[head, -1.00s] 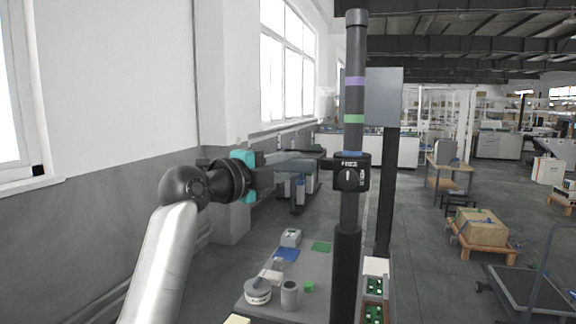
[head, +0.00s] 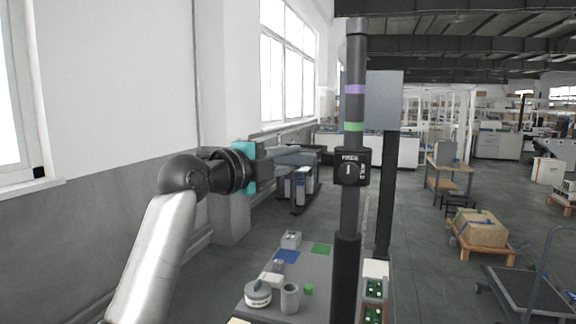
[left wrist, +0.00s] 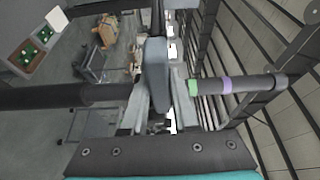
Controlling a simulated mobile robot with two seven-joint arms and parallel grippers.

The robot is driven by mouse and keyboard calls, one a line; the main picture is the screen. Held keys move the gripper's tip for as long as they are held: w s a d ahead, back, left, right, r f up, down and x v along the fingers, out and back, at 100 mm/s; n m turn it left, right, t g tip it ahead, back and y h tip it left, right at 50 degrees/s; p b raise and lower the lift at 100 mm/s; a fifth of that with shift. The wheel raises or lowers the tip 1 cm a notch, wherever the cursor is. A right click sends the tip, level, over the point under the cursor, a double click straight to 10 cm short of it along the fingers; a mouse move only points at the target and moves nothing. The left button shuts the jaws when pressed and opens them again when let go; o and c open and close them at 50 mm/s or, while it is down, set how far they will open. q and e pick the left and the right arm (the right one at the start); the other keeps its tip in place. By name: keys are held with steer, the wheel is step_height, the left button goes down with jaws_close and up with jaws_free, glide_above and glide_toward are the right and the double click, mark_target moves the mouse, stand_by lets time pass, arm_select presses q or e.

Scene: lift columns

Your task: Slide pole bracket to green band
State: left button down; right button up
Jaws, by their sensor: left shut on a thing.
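The pole bracket (head: 352,167) is a black block with a round dial and FREE and HOLD lettering, around the upright dark pole (head: 350,215). The green band (head: 354,127) circles the pole a short way above it, with bare dark pole between. My left gripper (head: 322,157) reaches in from the left and is shut on the bracket's side. In the left wrist view the gripper (left wrist: 160,100) closes about a grey-blue piece (left wrist: 155,72); the green band (left wrist: 193,87) shows just right of the fingers. The bracket itself is mostly hidden there. My right gripper is out of view.
A purple band (head: 355,89) sits higher on the pole. A second dark post (head: 386,195) with a grey panel (head: 385,98) stands behind. Below is a grey table (head: 325,265) with small parts and a metal cup (head: 290,298). A wall is at left.

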arm_select(q)
steer(key=shift+t, duration=0.3)
step_height(320, 180, up, 5)
steer(key=shift+p, duration=0.8)
steer(key=shift+f, duration=0.1)
steer(key=c, duration=0.7)
jaws_free()
steer(key=shift+f, duration=0.15)
